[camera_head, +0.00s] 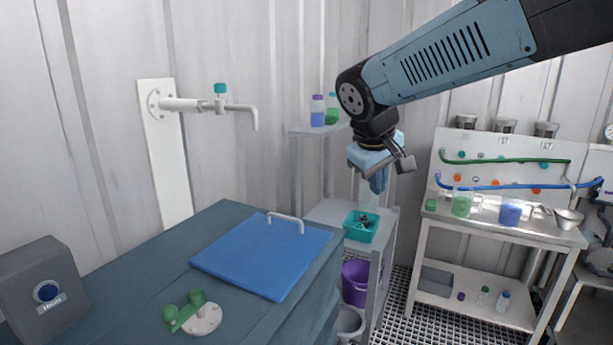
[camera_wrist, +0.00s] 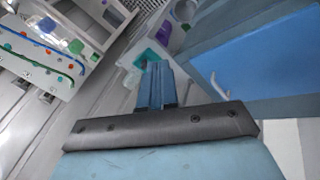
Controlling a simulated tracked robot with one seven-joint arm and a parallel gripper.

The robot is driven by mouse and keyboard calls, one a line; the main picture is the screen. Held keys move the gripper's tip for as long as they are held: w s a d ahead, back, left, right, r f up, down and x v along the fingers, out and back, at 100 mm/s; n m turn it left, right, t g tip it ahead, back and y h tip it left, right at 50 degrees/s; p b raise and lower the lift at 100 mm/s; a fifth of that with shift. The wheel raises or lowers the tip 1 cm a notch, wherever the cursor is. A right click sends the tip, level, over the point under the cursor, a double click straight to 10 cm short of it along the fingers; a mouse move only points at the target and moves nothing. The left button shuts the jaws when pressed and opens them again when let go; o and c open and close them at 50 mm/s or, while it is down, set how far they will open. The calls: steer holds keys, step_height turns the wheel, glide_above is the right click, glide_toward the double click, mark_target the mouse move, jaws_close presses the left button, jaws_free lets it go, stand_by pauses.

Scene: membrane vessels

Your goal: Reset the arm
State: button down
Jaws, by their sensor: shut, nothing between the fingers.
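My gripper (camera_head: 378,183) hangs from my blue-grey arm near the middle of the head view, pointing down. Its two blue fingers are together with nothing between them. They also show in the wrist view (camera_wrist: 157,70), pointing away from the camera. In the head view the gripper is in the air, in front of the small shelf unit and to the right of the dark blue cabinet. It appears to touch nothing.
A blue hatch lid (camera_head: 262,256) with a handle lies on the cabinet top, beside a green valve (camera_head: 186,312). A teal bin (camera_head: 361,226) stands on the shelf unit. A purple bucket (camera_head: 355,283) is below. A bench (camera_head: 490,225) with bottles stands at right.

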steer(key=s+d+f+m+y, duration=0.1)
steer(key=s+d+m, duration=0.2)
steer(key=s, duration=0.4)
steer(key=s+d+f+m+y, duration=0.1)
steer(key=s+d+f+m, duration=0.1)
steer(key=s+d, duration=0.4)
steer(key=shift+s+d+m+t+y, duration=0.3)
steer(key=shift+s+m+t, duration=0.1)
steer(key=shift+s, duration=0.8)
